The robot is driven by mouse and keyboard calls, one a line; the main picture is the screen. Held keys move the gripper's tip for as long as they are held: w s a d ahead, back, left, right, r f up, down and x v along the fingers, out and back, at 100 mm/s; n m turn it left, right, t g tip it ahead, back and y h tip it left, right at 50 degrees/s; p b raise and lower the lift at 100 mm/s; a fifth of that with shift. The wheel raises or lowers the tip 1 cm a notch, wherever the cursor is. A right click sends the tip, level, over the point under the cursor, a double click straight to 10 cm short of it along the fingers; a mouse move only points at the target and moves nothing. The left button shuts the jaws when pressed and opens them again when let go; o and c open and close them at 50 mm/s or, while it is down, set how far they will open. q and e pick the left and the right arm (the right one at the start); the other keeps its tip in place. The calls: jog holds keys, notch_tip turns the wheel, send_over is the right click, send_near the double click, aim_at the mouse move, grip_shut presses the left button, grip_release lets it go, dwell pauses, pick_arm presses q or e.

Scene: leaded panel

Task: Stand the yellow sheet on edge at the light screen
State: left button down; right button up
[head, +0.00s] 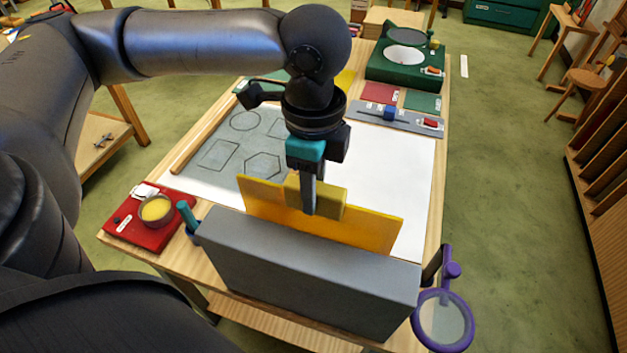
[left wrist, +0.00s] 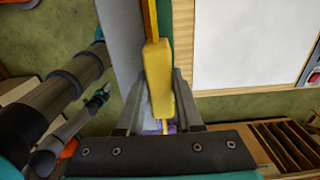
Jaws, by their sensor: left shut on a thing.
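The yellow sheet (head: 368,228) is upright behind the grey upright box (head: 310,275) at the near side of the table, which I take for the light screen. Its lower edge is hidden by the box, so I cannot tell whether it touches the table. My left gripper (head: 309,205) is shut on the yellow block (head: 331,202) at the sheet's top edge. In the left wrist view the block (left wrist: 157,75) sits between the fingers, with the sheet's thin edge (left wrist: 150,18) beyond it and the grey box (left wrist: 120,40) close beside it. My right gripper is not in view.
A white panel (head: 400,165) and a grey sheet with drawn shapes (head: 235,160) lie behind. A red tray (head: 135,230) with a yellow-filled cup stands left. A purple-rimmed magnifier (head: 443,318) is at the right front. A green box (head: 400,72) stands at the back.

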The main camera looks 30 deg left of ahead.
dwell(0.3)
pick_arm(q)
jog(key=c, duration=0.5)
grip_release()
jog(key=shift+s+f, duration=0.1)
notch_tip(320, 180, up, 15)
jog(key=shift+r+p, duration=0.2)
jog(key=shift+p, duration=0.7)
